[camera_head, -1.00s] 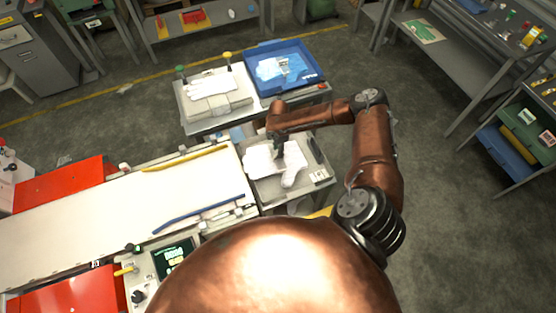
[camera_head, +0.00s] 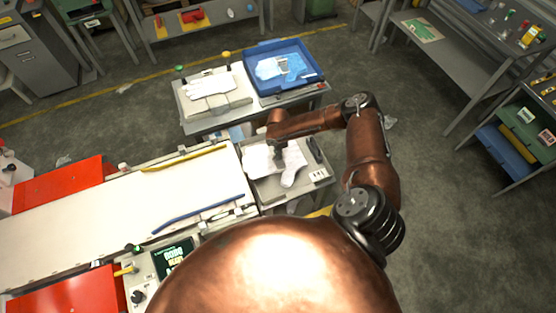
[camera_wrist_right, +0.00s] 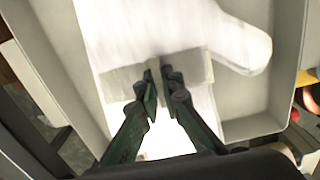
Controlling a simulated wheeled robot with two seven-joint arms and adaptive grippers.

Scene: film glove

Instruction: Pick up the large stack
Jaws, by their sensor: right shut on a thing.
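The large stack (camera_head: 290,176) is a pile of white gloves in a grey tray (camera_head: 322,176) at the end of the conveyor. In the right wrist view the stack (camera_wrist_right: 225,35) has a pale grey band (camera_wrist_right: 190,68) across it. My right gripper (camera_head: 279,156) points down over the middle of the stack. In the right wrist view its fingertips (camera_wrist_right: 160,78) are close together, shut on the stack at the band. The stack appears to lie in the tray; I cannot tell whether it is lifted. My left gripper is not in view.
A white conveyor (camera_head: 120,210) runs left of the tray.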

